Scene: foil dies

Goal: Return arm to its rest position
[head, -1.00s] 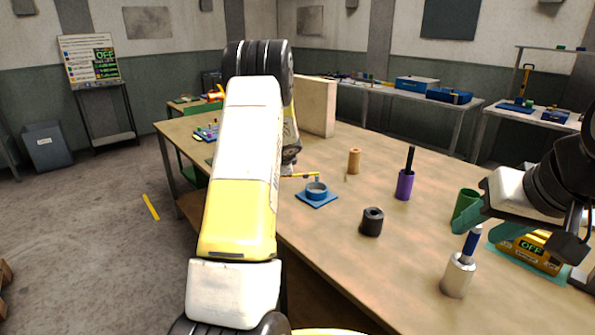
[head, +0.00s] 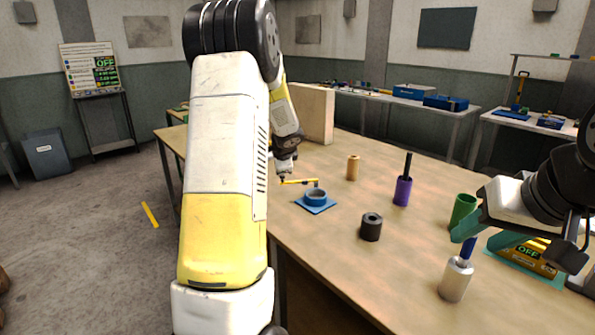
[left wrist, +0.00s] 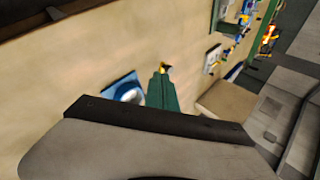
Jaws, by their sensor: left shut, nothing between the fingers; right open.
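My left arm rises in front of the table in the head view, its wrist (head: 286,142) over the table's left part. The left gripper's fingers do not show clearly there. In the left wrist view, the left gripper (left wrist: 164,74) shows its green fingers together, with nothing held. A blue ring on a square blue base (head: 316,199) lies close by, with a yellow bar (head: 299,181) beside it. My right gripper (head: 478,240) is open at the right. Its teal fingers are near the blue top of a silver cylinder (head: 455,279); I cannot tell whether they touch it.
The wooden table (head: 330,250) holds a black cylinder (head: 371,227), a tan cylinder (head: 352,168), a purple holder with a black rod (head: 402,191), a green cylinder (head: 462,210) and a yellow box (head: 528,258). An upright board (head: 313,114) stands at the back.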

